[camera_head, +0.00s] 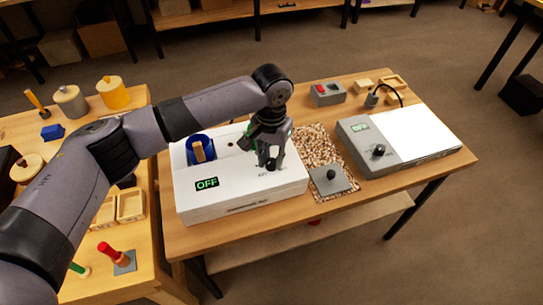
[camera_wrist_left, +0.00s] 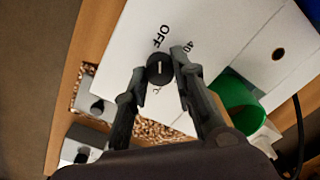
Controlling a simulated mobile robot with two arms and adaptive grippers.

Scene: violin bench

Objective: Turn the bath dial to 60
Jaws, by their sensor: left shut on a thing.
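The bath is a white box (camera_head: 240,203) on the wooden table, and its green display (camera_head: 207,183) reads OFF. Its dial is a round black knob with a white line, seen in the left wrist view (camera_wrist_left: 160,69). Printed OFF and 40 marks show beside the dial; other marks are hidden by my fingers. The white line points roughly toward the OFF mark. My left gripper (camera_head: 270,163) reaches down over the bath's right part. In the left wrist view its fingers (camera_wrist_left: 160,66) are shut on the dial, one on each side. My right gripper is not in view.
A green container (camera_wrist_left: 235,102) is close beside my fingers. Right of the bath are a speckled mat (camera_head: 314,138), a grey plate with a black knob (camera_head: 331,176) and another device (camera_head: 356,140) reading OFF.

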